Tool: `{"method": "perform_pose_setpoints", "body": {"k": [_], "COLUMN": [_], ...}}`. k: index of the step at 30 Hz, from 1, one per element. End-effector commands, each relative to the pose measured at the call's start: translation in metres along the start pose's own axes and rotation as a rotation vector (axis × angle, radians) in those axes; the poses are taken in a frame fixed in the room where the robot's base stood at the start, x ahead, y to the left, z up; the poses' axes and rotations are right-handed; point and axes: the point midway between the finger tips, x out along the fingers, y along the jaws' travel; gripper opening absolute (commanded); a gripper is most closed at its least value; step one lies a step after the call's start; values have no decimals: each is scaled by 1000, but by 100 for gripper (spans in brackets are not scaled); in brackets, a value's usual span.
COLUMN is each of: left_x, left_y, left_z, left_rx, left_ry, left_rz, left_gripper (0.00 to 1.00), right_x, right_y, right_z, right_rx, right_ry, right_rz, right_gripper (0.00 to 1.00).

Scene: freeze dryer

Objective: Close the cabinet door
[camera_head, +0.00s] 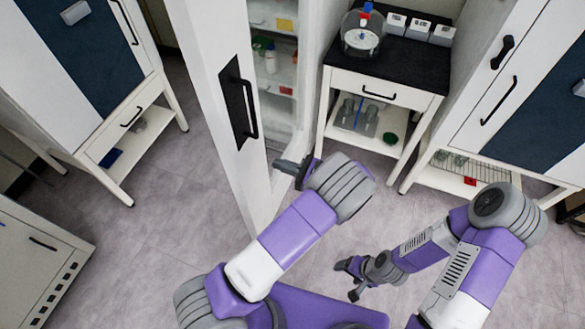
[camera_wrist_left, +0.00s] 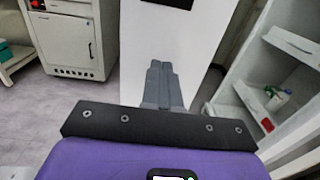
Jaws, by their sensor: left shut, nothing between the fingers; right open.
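The white cabinet door (camera_head: 220,105) stands open in the head view, with a black handle (camera_head: 247,108) on a dark plate. Shelves with bottles show in the cabinet (camera_head: 275,60) to the right of the door. My left gripper (camera_head: 281,165) is shut and empty, at the lower part of the door near its inner side. In the left wrist view, its closed fingers (camera_wrist_left: 161,82) lie in front of the white door (camera_wrist_left: 180,50); I cannot tell whether they touch it. My right gripper (camera_head: 347,278) is open and empty, low over the floor.
A black-topped side table (camera_head: 405,62) with a glass vessel (camera_head: 363,32) stands right of the cabinet. White cabinets stand at the far right (camera_head: 485,110) and left (camera_head: 110,80). The grey floor (camera_head: 165,225) left of the door is clear.

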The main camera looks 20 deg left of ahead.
Motion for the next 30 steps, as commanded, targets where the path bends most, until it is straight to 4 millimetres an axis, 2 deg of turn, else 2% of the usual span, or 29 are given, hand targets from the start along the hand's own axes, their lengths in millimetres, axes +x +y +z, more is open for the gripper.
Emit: {"method": "perform_pose_setpoints", "body": {"k": [1, 6, 12, 18, 30], "left_x": [13, 47, 73, 81, 84], "left_y": [1, 1, 0, 0, -1], "left_z": [-1, -2, -1, 0, 0], "left_rx": [0, 1, -1, -2, -1], "left_ry": [0, 2, 2, 3, 2], "left_rz": [5, 3, 2, 1, -2], "left_gripper": [0, 0, 0, 0, 0], "right_x": [3, 7, 12, 13, 12], "right_y": [1, 3, 4, 5, 5], "right_z": [0, 0, 0, 0, 0], "right_rx": [0, 0, 0, 0, 0], "right_ry": [0, 0, 0, 0, 0], "right_rz": [0, 0, 0, 0, 0], "right_gripper": [73, 73, 73, 73, 73]}}
